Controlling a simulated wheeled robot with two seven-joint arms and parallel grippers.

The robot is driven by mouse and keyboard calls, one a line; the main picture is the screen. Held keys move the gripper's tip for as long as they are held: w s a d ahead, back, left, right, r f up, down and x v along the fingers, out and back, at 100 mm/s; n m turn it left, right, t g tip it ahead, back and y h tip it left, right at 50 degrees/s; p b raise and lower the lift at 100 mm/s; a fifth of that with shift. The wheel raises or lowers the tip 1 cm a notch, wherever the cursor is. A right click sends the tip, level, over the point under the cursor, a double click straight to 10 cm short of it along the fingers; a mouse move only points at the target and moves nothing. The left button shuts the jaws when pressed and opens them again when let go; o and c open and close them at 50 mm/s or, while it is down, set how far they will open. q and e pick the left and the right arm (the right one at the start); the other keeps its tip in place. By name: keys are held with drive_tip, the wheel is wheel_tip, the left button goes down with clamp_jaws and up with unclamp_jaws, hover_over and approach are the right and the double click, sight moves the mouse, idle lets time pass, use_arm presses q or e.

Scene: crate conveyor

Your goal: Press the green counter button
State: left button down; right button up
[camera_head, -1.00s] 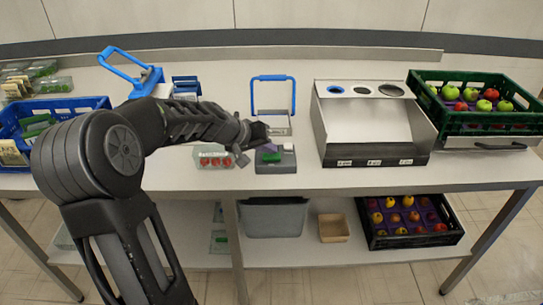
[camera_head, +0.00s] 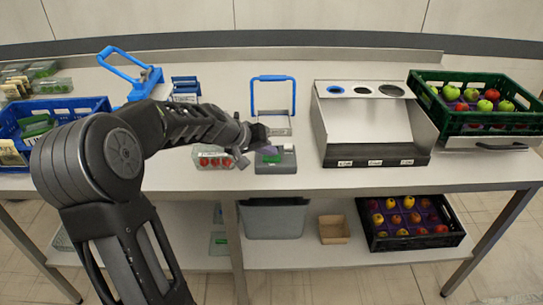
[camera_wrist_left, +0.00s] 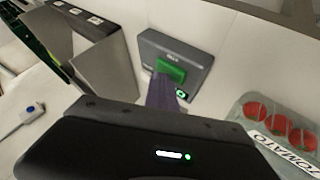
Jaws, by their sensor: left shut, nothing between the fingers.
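The counter (camera_head: 284,164) is a small grey box on the table with a green button (camera_head: 271,158) on top. In the left wrist view the counter (camera_wrist_left: 196,62) shows its green button (camera_wrist_left: 171,69) and a small lit display partly behind the fingers. My left gripper (camera_head: 262,141) is shut and empty, its purple-grey fingertips (camera_wrist_left: 162,88) at the near edge of the button. I cannot tell whether they touch it. My right gripper is not in view.
A clear tomato pack (camera_head: 207,161) lies just left of the counter. A blue-handled item (camera_head: 273,79) stands behind it, and a grey sorting bin (camera_head: 375,163) stands to the right. A green fruit crate (camera_head: 450,122) is farther right, a blue crate (camera_head: 85,105) at left.

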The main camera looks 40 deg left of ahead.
sight(269, 159)
use_arm(q)
drive_tip(key=shift+r+p, duration=0.55)
drive_tip(key=shift+r, duration=0.4)
wheel_tip(269, 159, up, 5)
drive_tip(key=p, duration=0.3)
idle(1.0)
